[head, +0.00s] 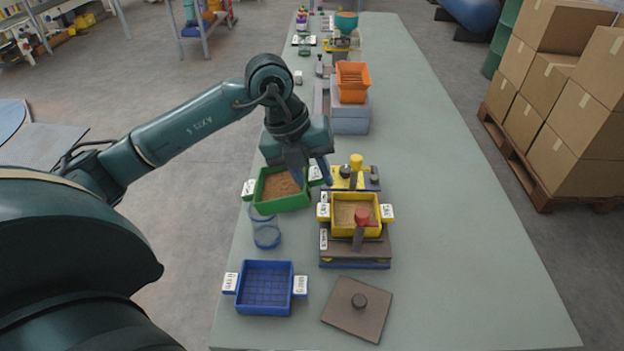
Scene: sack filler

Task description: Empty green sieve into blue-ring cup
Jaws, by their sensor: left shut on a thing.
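The green sieve (283,205) is at the left edge of the bench and holds brown granular material. It looks slightly tilted, with its left side lower. My left gripper (312,174) is shut on the sieve at its right-hand handle, and its fingers partly hide the back right corner. The clear cup with a blue ring (266,233) stands just in front of the sieve, and the sieve's front edge overlaps the cup's top in the picture. I cannot tell how high the sieve is above it. What is inside the cup is unclear. My right gripper is not in view.
A yellow sieve (334,227) with tan material sits on a brown and blue stand to the right. An empty-looking blue sieve (264,309) and a brown knobbed lid (345,325) lie in front. An orange sieve (352,97) stands behind. The bench's right side is clear.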

